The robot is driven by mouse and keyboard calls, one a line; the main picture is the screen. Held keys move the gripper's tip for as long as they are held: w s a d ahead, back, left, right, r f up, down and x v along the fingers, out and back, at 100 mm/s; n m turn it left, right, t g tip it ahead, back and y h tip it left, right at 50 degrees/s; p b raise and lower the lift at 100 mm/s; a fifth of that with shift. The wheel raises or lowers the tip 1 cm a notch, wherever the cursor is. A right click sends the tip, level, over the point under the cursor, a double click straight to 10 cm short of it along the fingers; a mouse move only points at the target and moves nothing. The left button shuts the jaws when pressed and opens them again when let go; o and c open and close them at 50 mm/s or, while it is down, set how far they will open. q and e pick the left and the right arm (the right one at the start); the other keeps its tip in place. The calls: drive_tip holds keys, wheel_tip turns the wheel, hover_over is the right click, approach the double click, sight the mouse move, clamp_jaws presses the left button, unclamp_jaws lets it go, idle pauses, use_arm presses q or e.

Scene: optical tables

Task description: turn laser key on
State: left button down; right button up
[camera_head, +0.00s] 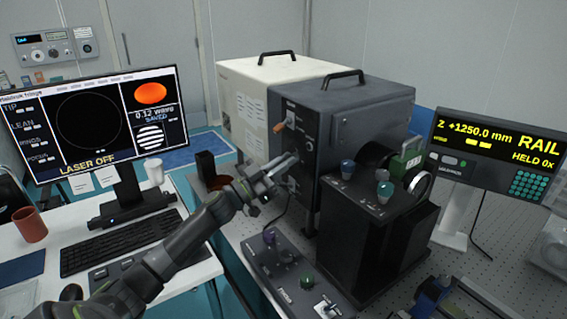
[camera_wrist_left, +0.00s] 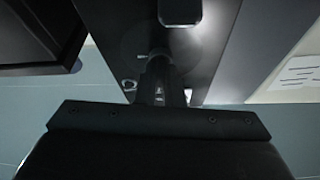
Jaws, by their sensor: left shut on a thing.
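The dark laser box (camera_head: 345,120) stands on the optical table with its front panel facing left. My left gripper (camera_head: 288,167) reaches that panel from the left and is shut at its face. In the left wrist view, the closed fingers (camera_wrist_left: 160,85) meet a small pale piece on the panel, which I take to be the laser key (camera_wrist_left: 154,60); the fingers hide most of it. A small ring shows beside them. An orange lever (camera_head: 280,127) sits on the panel above the gripper. The monitor (camera_head: 95,125) reads LASER OFF. My right gripper is not in view.
A white box (camera_head: 245,90) stands behind the dark box. A black unit (camera_head: 375,235) with knobs stands in front, beside a low control panel (camera_head: 295,270). A rail display (camera_head: 495,155) is at the right. A keyboard (camera_head: 120,240) and red cup (camera_head: 30,225) are on the left desk.

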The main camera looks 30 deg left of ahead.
use_arm(q)
drive_tip(key=shift+a+r+m+g+h+b, duration=0.1)
drive_tip(key=shift+m+g+h, duration=0.8)
drive_tip(key=shift+m, duration=2.35)
drive_tip(key=shift+f+m+g+h+b, duration=0.15)
drive_tip(key=shift+m+g, duration=1.4)
drive_tip(key=shift+m, duration=1.65)
drive_tip(key=shift+a+r+m+g+h+b, duration=0.15)
drive_tip(key=shift+m+g+h, duration=0.3)
drive_tip(key=shift+m+g, duration=1.8)
drive_tip(key=m+t, duration=0.1)
drive_tip(key=m, duration=0.1)
drive_tip(key=shift+d+m+t, duration=0.1)
drive_tip(key=shift+m+t, duration=0.2)
drive_tip(key=shift+t, duration=0.1)
drive_tip(key=c, duration=1.6)
unclamp_jaws()
drive_tip(key=shift+o, duration=0.2)
